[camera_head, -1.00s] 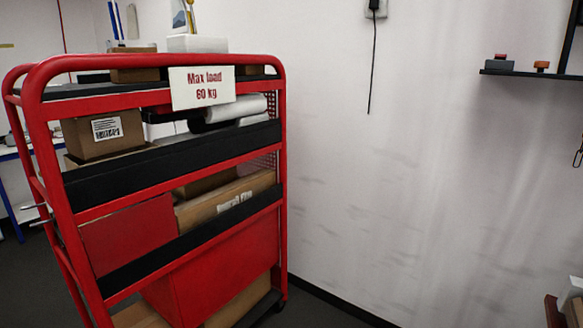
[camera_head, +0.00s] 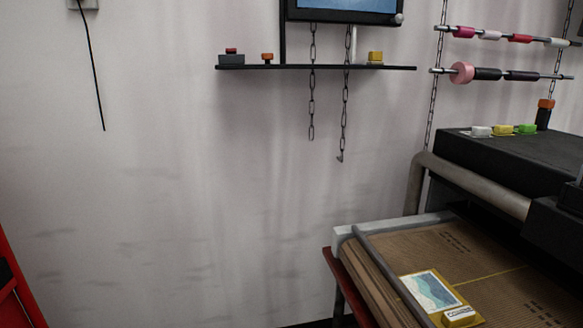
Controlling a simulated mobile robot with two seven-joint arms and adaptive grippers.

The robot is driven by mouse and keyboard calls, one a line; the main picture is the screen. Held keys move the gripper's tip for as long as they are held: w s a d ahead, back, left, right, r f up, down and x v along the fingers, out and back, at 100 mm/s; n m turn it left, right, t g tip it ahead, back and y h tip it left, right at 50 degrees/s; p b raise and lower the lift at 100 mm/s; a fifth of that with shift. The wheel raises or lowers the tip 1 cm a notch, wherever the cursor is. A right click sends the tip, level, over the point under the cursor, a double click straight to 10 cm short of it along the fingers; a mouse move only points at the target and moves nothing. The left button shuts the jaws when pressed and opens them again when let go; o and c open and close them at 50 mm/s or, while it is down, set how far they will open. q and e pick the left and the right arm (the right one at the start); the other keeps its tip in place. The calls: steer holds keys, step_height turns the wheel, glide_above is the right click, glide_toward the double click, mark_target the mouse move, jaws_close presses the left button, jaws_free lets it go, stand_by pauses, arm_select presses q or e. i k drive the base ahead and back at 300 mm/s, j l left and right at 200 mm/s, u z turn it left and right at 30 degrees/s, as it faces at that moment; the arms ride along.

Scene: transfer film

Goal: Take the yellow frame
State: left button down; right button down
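A thin frame with a pale yellow border (camera_head: 453,299) lies on the brown cardboard (camera_head: 500,265) at the lower right. Inside the border is a blue and green wavy picture. A small yellow block (camera_head: 460,317) with a white label sits at its near edge, close to the bottom of the view; I cannot tell whether it is part of the frame. Neither of my grippers is in view.
A dark machine (camera_head: 510,155) with a grey roller (camera_head: 470,182) stands at the right beside the cardboard. A black shelf (camera_head: 330,67) with chains hangs on the wall. A red cart (camera_head: 15,280) shows at the left edge. Bare wall fills the middle.

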mark_target(445, 307)
steer(key=i+j+z, duration=0.15)
steer(key=z, duration=0.3)
steer(key=i+j+z, duration=0.15)
steer(key=z, duration=0.3)
steer(key=i+j+z, duration=0.1)
steer(key=j+z, duration=0.35)
steer(key=i+j+z, duration=0.15)
steer(key=j+z, duration=0.3)
steer(key=i+j+z, duration=0.1)
steer(key=j+z, duration=0.7)
steer(key=j, duration=0.65)
steer(key=k, duration=0.05)
